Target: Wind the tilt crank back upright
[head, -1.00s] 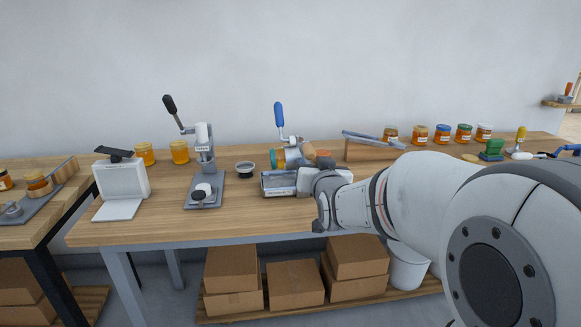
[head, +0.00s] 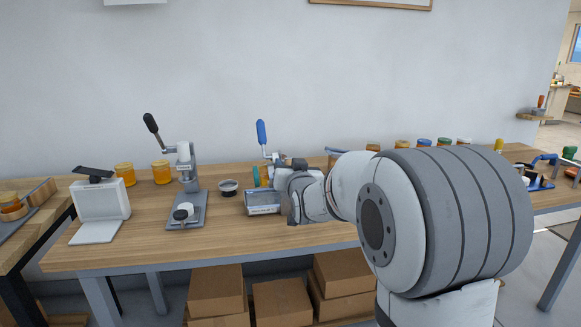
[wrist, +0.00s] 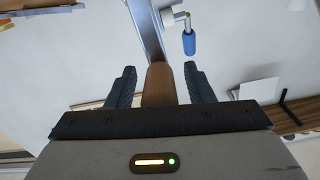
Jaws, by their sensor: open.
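In the wrist view, a brown round grip (wrist: 160,84) lies between the two dark fingers of my gripper (wrist: 159,72), with gaps on both sides. It looks like the tilt crank's handle; a grey metal bar (wrist: 146,30) runs beyond it. My gripper is open. A blue handle on a bent metal arm (wrist: 190,43) is beyond the right finger. In the head view, this blue handle (head: 261,132) stands nearly upright above the metal device, a grey tray (head: 263,202) at its front. My wrist hides most of the device and the brown grip there.
Jars (head: 424,142) line the back right, partly behind my arm. Cardboard boxes (head: 283,303) are below.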

